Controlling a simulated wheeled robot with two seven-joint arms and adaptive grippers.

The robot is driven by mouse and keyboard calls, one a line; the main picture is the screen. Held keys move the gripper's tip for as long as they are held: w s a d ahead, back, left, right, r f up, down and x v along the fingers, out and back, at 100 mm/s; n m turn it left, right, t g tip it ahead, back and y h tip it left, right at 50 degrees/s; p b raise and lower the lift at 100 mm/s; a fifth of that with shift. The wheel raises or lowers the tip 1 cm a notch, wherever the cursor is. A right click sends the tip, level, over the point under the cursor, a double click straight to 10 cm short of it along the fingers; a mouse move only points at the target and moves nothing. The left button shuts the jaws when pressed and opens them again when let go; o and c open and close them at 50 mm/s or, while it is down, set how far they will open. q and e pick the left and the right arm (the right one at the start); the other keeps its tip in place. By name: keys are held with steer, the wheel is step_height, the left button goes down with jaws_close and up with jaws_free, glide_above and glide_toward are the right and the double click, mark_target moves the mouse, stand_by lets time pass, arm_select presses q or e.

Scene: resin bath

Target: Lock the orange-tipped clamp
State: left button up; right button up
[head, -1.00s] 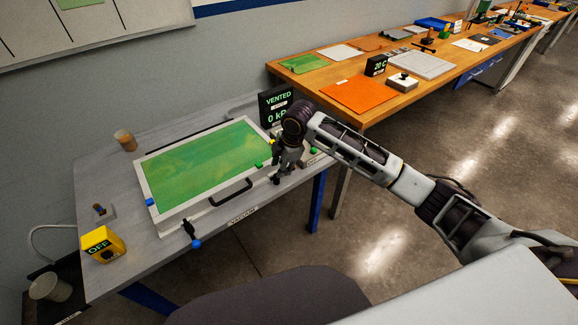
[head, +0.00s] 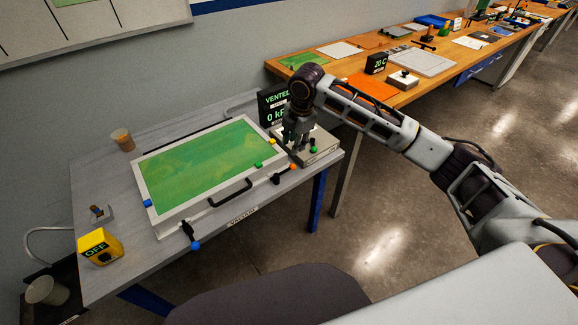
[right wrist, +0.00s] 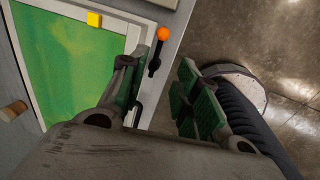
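The orange-tipped clamp (head: 283,174) sits at the front right of the white-framed bath lid. Its black lever lies roughly along the front edge, with the orange ball at its right end. It also shows in the right wrist view (right wrist: 157,52), beyond the fingers and apart from them. My right gripper (head: 297,142) is above and behind the clamp, over the bench's right end. In the right wrist view its green-padded fingers (right wrist: 160,100) are apart with nothing seen between them. My left gripper is out of view.
The blue-tipped clamp (head: 190,236) has its lever angled outward at the front left. A black handle (head: 230,191) lies between the clamps. A display (head: 274,106) reads VENTED, 0 kPa. A pale box (head: 322,147) with a green knob stands under my right gripper. A yellow OFF box (head: 100,246) stands front left.

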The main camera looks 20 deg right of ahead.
mark_target(288, 169)
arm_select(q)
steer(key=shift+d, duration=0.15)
arm_select(e)
steer(key=shift+f, duration=0.1)
